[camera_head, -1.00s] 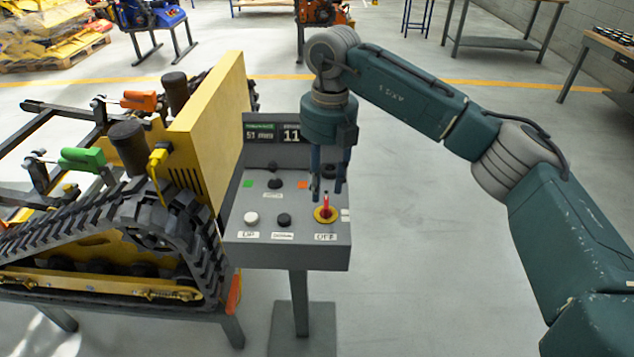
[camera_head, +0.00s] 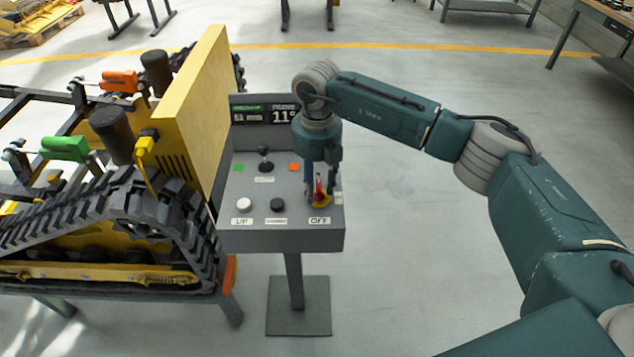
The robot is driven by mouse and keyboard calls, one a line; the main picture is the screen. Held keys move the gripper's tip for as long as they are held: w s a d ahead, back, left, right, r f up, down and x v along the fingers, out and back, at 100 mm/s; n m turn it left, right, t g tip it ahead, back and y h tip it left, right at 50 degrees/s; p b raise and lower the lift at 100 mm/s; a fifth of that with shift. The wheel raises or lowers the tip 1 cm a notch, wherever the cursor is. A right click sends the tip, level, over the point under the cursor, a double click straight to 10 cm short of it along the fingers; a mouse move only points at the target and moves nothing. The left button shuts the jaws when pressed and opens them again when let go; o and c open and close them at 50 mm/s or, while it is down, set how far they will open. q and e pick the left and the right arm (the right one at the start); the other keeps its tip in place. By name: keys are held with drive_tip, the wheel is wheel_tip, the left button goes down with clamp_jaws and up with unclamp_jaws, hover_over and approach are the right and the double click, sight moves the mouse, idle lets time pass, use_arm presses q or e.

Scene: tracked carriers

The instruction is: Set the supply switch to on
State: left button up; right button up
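The supply switch (camera_head: 319,194) is a red handle on a yellow base at the lower right of the grey control panel (camera_head: 262,239). An "OFF" label (camera_head: 319,220) sits just below it. My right gripper (camera_head: 320,196) points down over the switch, with one finger on each side of the red handle. Whether the fingers touch or grip the handle cannot be told at this size. The gripper and arm hide part of the panel's right side. My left gripper is not in view.
The panel also carries a white button (camera_head: 244,204), a black button (camera_head: 277,205), a black joystick (camera_head: 265,161) and a display (camera_head: 267,115). A yellow tracked carrier (camera_head: 190,125) stands close on the left. The floor to the right is open.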

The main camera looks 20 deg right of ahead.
drive_tip(key=shift+f, duration=0.15)
drive_tip(key=shift+c, duration=1.3)
clamp_jaws()
drive_tip(key=shift+m+b, duration=0.3)
drive_tip(key=shift+m, duration=0.4)
drive_tip(key=shift+w+m+b, duration=0.1)
drive_tip(key=shift+m+b, duration=0.3)
drive_tip(key=shift+m, duration=0.7)
drive_tip(key=m, duration=0.3)
drive_tip(key=shift+d+m+b, duration=0.1)
drive_tip(key=shift+m+b, duration=0.2)
drive_tip(key=shift+b, duration=0.1)
drive_tip(key=m, duration=0.5)
drive_tip(key=shift+w+d+b, duration=0.1)
drive_tip(key=shift+b, duration=0.25)
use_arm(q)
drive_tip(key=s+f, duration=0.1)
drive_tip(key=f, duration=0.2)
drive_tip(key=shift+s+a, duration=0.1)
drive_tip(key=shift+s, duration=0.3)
use_arm(e)
drive_tip(key=m, duration=0.5)
drive_tip(key=shift+d, duration=0.1)
drive_tip(key=shift+m, duration=0.4)
